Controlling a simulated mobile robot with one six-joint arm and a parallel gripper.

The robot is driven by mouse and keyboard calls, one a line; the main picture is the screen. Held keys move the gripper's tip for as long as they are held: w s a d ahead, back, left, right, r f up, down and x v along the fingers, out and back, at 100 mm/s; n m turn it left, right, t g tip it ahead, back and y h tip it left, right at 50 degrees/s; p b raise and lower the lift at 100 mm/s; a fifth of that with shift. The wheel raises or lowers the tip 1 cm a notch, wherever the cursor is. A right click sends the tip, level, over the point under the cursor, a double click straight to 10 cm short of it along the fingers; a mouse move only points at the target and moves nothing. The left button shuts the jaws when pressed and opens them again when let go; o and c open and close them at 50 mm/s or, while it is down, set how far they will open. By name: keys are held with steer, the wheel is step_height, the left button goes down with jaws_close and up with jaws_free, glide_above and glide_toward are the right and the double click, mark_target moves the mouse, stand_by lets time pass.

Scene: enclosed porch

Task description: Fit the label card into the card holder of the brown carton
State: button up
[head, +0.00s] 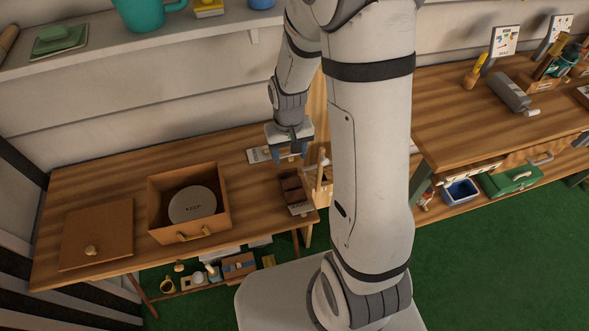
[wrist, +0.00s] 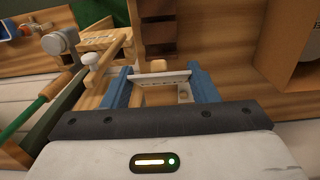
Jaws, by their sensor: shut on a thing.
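My gripper (head: 289,153) is over the back right part of the left table. In the wrist view its two blue fingers are shut on the ends of a thin white card (wrist: 160,78), seen nearly edge-on; any print on it cannot be read. A small wooden knob-like piece (wrist: 158,65) shows just beyond the card. A dark brown slotted box (head: 292,188) stands in front of my gripper in the head view, and its slots show in the wrist view (wrist: 158,30). Which thing is the brown carton, and where its card holder is, I cannot tell.
An orange-brown box (head: 163,219) with a handle holds a round grey disc marked KEEP (head: 193,205). A square lid (head: 98,228) with a knob lies to its left. A white printed sheet (head: 258,156) lies by my gripper. A wooden rack (head: 323,180) stands to the right.

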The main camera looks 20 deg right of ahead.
step_height(320, 180, down, 6)
steer(key=shift+w+f+p, duration=0.1)
steer(key=shift+f+p, duration=0.15)
steer(key=shift+p, duration=0.05)
steer(key=shift+f, duration=0.15)
steer(key=shift+f+b, duration=0.3)
steer(key=shift+b, duration=0.1)
steer(key=o, duration=0.9)
steer(key=shift+r, duration=0.1)
